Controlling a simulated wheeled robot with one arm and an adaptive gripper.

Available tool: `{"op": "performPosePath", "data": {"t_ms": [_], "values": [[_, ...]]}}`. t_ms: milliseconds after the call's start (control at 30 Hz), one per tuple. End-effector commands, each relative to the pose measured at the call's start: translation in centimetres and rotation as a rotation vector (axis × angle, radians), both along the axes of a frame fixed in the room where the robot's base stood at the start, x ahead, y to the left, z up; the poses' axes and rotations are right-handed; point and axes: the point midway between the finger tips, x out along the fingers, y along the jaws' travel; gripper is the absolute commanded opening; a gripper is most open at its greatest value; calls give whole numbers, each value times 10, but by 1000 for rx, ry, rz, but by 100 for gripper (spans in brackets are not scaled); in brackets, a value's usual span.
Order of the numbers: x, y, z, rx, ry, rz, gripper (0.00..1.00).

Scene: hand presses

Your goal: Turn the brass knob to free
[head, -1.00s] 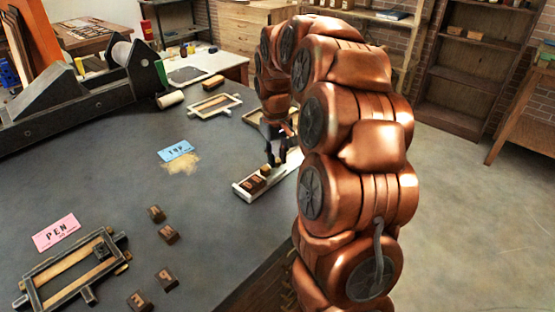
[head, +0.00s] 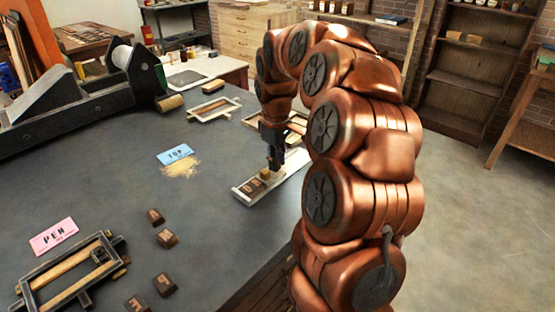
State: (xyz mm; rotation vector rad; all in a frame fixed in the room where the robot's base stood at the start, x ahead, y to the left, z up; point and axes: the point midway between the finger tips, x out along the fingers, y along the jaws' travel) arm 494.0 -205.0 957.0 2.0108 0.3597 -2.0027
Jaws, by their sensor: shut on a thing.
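A pale tray-like holder (head: 292,171) lies near the right edge of the grey table, with dark letter blocks (head: 253,186) at its near end. The small brass knob (head: 265,174) stands on it just behind the blocks. My gripper (head: 274,167) points down over the holder, its dark fingers low at the knob. It is shut on the knob, though the fingertips are small and partly hide the contact. The knob's turn angle is too small to read.
A blue card (head: 175,154) and a sandy pile (head: 182,169) lie left of the holder. Several loose letter blocks (head: 167,238), a pink card (head: 54,237) and a dark frame (head: 38,296) are at front left. A large press (head: 90,105) stands behind.

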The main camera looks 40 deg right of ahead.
Motion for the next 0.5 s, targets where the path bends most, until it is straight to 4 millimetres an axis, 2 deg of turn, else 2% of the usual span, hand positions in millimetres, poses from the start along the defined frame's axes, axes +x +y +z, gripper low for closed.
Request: {"op": "performPosePath", "data": {"t_ms": [267,300,500], "values": [[0,0,1,-1,-1,0,0],[0,0,1,-1,-1,0,25],[0,0,0,0,0,-1,46]]}}
